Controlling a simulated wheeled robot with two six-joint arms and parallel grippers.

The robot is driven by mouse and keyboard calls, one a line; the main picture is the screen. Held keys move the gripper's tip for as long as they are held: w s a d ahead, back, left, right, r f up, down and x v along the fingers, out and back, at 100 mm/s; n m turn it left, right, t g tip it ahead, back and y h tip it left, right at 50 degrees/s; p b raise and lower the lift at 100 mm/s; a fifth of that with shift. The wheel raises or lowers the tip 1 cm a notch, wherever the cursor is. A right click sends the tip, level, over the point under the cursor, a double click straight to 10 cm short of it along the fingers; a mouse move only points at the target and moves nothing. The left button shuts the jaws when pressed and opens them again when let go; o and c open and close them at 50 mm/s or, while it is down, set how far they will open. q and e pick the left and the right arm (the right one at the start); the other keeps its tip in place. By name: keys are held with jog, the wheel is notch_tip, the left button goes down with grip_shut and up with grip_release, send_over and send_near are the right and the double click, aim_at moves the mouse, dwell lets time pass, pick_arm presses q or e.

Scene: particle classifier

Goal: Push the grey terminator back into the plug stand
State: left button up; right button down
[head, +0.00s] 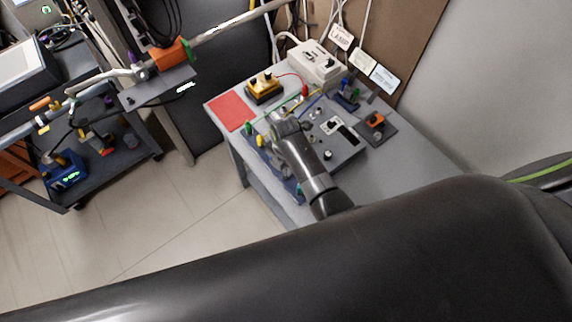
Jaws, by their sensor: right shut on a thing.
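My right gripper (276,121) is over the left part of the small grey table, its arm reaching in from the lower right. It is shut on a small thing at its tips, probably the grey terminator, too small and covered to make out. A blue-grey strip that looks like the plug stand (257,149) runs along the table's near-left edge, with a green plug (248,127) and a yellow plug (261,141) upright in it. The gripper is close beside these plugs; I cannot tell whether it touches the stand. My left gripper is not in view.
A grey panel box (345,150) is right of my right arm. A red mat (231,111), a yellow box (264,88), a white box (317,65) and an orange-topped device (376,121) stand around it. The table's right front is clear. A cart (110,150) stands left.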

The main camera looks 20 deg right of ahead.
jog(key=shift+f, duration=0.45)
jog(key=c, duration=1.2)
grip_release()
jog(key=shift+r, duration=0.1)
notch_tip(320, 180, up, 12)
jog(key=shift+b, duration=0.45)
